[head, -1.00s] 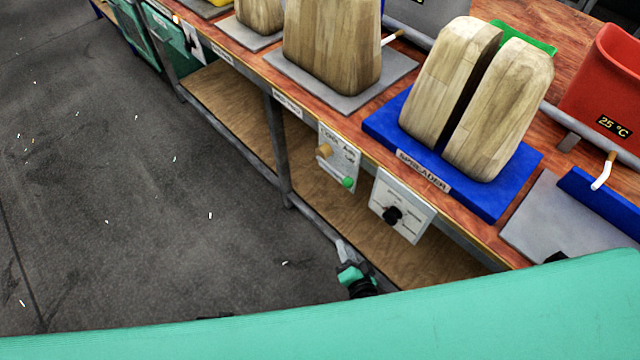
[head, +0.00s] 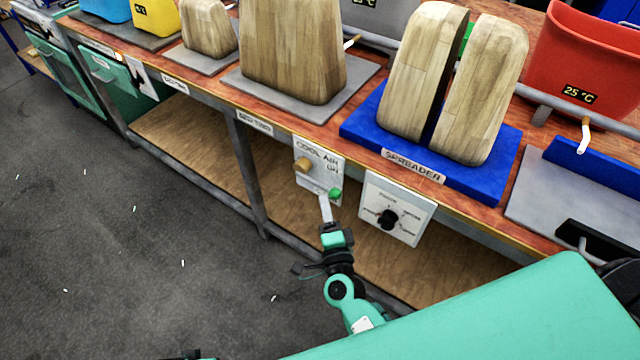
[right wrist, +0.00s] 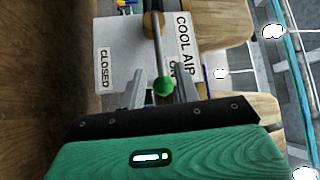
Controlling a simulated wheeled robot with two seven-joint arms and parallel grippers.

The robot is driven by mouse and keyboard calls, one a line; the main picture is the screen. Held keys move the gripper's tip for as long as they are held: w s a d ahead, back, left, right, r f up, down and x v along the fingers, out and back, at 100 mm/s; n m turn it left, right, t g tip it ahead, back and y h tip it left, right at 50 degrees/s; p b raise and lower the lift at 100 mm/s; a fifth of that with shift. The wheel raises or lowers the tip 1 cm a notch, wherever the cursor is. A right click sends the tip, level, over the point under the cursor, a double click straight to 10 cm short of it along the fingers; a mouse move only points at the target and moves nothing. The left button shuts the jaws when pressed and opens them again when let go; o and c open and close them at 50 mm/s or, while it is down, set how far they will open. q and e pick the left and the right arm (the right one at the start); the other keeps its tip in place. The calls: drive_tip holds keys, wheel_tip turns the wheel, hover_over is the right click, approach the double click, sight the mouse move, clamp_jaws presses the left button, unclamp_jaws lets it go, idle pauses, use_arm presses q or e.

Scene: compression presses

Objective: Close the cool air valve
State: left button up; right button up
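The cool air panel (head: 320,172) is a white plate under the bench's front edge. Its valve has a tan round hub (head: 303,164) and a lever ending in a green ball (head: 335,193). My right gripper (head: 325,207) is just below the panel, by the ball. In the right wrist view, the metal rod runs from the tan hub (right wrist: 153,24) to the green ball (right wrist: 163,86), which shows between the open fingers of my right gripper (right wrist: 161,90). A gap shows on both sides of the ball. "CLOSED" and "COOL AIR ON" labels are readable.
A white dial panel (head: 397,208) with a black knob hangs just right of the valve. The wooden bench top above holds a blue spreader base (head: 360,130) with wooden blocks and a red bin (head: 585,60). A lower shelf (head: 200,150) lies behind.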

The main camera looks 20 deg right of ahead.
sight(321, 186)
drive_tip(key=w, duration=0.4)
drive_tip(key=w+r, duration=0.1)
drive_tip(key=w, duration=0.1)
drive_tip(key=shift+w+d, duration=0.35)
drive_tip(key=shift+d, duration=0.05)
drive_tip(key=shift+c, duration=0.2)
clamp_jaws()
